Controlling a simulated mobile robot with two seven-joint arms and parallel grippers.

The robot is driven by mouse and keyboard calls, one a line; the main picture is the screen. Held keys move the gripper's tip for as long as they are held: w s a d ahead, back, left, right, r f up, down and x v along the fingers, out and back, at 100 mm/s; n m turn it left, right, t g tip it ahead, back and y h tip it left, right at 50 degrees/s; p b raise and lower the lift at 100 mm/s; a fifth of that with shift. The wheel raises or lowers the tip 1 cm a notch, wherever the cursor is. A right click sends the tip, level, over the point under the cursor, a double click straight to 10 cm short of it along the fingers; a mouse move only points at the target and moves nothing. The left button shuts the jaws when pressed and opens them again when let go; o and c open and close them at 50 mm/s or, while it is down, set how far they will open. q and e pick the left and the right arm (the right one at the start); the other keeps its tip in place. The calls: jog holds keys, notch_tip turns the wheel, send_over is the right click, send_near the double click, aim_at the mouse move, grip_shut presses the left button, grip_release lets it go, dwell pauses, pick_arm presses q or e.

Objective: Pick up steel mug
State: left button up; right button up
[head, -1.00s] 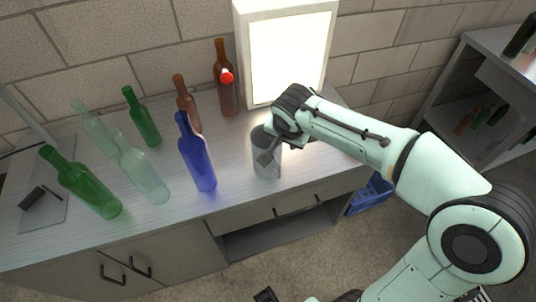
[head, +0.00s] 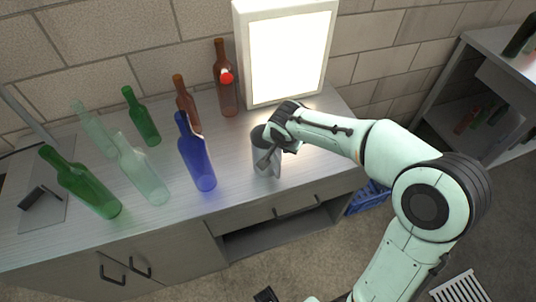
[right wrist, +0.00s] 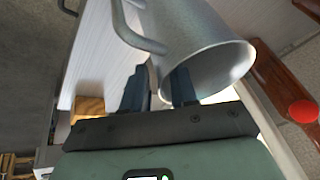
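The steel mug (head: 262,167) stands upright on the counter, in front of the bright light box. In the right wrist view the mug (right wrist: 196,32) is large, with its round mouth toward the camera and its handle to the left. My right gripper (head: 267,150) is at the mug's near side in the head view and hides part of it. In the right wrist view its two dark fingers (right wrist: 160,88) are apart at the mug's rim. One finger overlaps the mouth and the other is outside the wall. I see no clear contact.
A blue bottle (head: 197,158) stands left of the mug. Several green, pale and brown bottles stand farther left and behind. A brown bottle (head: 226,90) bears a red round spot. The light box (head: 250,105) is behind the mug. The counter's front edge is close.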

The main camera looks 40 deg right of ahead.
grip_shut()
jog(key=shift+w+r, duration=0.1)
dwell(1.1)
